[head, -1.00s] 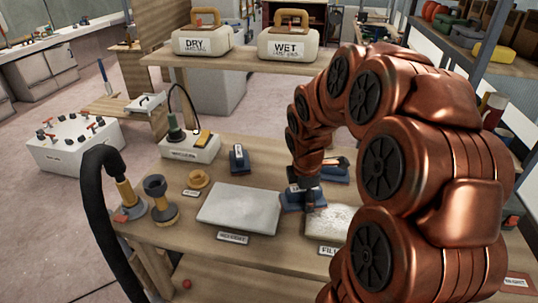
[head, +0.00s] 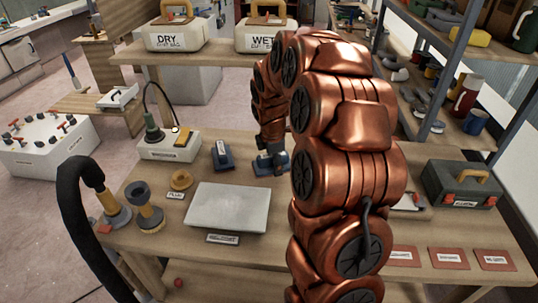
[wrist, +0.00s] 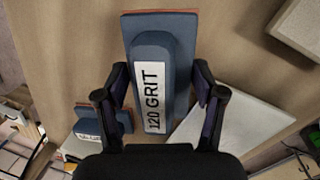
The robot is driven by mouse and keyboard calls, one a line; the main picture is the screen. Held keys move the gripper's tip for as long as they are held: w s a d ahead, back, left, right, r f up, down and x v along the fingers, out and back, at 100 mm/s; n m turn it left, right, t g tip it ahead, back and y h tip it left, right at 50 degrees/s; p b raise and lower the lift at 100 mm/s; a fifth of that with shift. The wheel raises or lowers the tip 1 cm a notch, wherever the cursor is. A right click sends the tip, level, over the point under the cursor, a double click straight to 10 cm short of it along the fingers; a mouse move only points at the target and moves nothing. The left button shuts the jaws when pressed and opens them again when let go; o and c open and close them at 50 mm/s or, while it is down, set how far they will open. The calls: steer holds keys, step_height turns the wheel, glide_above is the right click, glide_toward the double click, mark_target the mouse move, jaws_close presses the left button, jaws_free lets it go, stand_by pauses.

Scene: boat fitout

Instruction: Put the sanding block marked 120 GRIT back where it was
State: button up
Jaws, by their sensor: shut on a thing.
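The sanding block marked 120 GRIT (wrist: 180,72) is blue with a reddish underside and a white label. My gripper (wrist: 162,98) is shut on its sides in the wrist view. In the head view the block (head: 263,167) shows partly behind my gripper (head: 272,160), behind the right end of the white panel. It looks larger than the bench block in the wrist view, as if raised, but I cannot tell its height. A second blue block with a label (head: 221,156) lies to the left; it also shows in the wrist view (wrist: 90,124), its label unreadable.
The white panel (head: 228,207) lies on the workbench (head: 180,238). A green toolbox (head: 462,187) and reddish labelled sheets (head: 449,258) are right. My arm hides the bench's middle right.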

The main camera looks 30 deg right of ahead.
steer(key=shift+w+d+f+p, duration=0.1)
steer(key=shift+w+d+p, duration=0.25)
steer(key=shift+w, duration=0.7)
steer(key=shift+w+d+f+p, duration=0.1)
steer(key=shift+w+d+p, duration=0.3)
steer(key=shift+w, duration=0.7)
steer(key=shift+w+d+f+p, duration=0.15)
steer(key=shift+w+d, duration=0.3)
steer(key=shift+w, duration=0.6)
step_height(320, 180, down, 3)
steer(key=shift+s+r+p, duration=0.1)
steer(key=shift+r+p, duration=0.05)
steer(key=shift+p, duration=0.7)
steer(key=shift+f, duration=0.4)
steer(key=shift+f, duration=0.1)
steer(key=o, duration=1.5)
steer(key=shift+c, duration=0.2)
